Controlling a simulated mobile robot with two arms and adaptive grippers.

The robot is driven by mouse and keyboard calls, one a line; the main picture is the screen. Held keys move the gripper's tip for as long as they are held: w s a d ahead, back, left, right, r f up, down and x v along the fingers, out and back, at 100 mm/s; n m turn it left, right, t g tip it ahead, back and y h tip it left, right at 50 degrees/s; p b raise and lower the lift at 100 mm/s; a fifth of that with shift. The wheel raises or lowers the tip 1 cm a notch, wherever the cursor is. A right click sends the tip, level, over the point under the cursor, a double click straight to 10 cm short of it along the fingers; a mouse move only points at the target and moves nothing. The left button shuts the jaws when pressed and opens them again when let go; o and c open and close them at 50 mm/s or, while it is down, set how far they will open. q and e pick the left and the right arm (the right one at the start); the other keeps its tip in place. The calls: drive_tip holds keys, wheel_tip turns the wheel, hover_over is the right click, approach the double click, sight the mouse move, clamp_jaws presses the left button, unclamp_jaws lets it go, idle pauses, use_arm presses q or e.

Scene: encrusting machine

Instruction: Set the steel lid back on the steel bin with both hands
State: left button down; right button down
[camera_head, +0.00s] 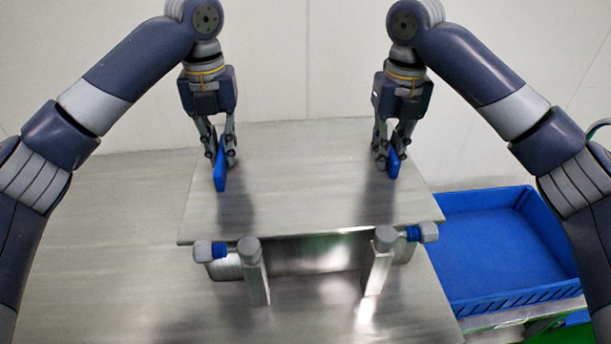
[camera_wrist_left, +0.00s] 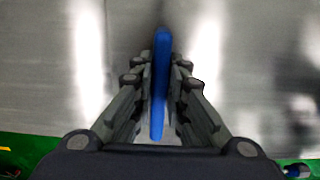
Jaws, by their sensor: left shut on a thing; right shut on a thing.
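The steel lid (camera_head: 300,185) is a flat grey plate with two blue handles on top. It lies over the steel bin (camera_head: 318,256), whose front shows below the lid's near edge; whether the lid is fully seated I cannot tell. My left gripper (camera_head: 224,158) is shut on the left blue handle (camera_head: 219,172), which also stands between the fingers in the left wrist view (camera_wrist_left: 160,85). My right gripper (camera_head: 393,158) is shut on the right blue handle (camera_head: 394,163). The bin's inside is hidden under the lid.
Two steel posts, left (camera_head: 255,272) and right (camera_head: 379,262), with blue-collared knobs stand at the bin's front. A blue crate (camera_head: 572,262), empty where visible, is at the right. The steel table (camera_head: 105,250) is bare on the left. A pale wall is behind.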

use_arm(q)
drive_tip(key=shift+a+f+b, duration=0.2)
drive_tip(key=shift+f+b, duration=0.15)
drive_tip(key=shift+f, duration=0.15)
use_arm(e)
drive_tip(key=shift+d+f, duration=0.2)
drive_tip(key=shift+f, duration=0.3)
use_arm(q)
drive_tip(key=c, duration=1.6)
unclamp_jaws()
use_arm(e)
drive_tip(key=c, duration=1.6)
unclamp_jaws()
use_arm(q)
drive_tip(key=shift+d, duration=0.1)
use_arm(e)
drive_tip(key=shift+a, duration=0.1)
use_arm(q)
drive_tip(key=shift+r, duration=0.1)
use_arm(e)
drive_tip(key=shift+a+r, duration=0.1)
drive_tip(key=shift+r, duration=0.05)
use_arm(q)
wheel_tip(320, 180, up, 12)
use_arm(e)
wheel_tip(320, 180, up, 12)
drive_tip(key=shift+f, duration=0.1)
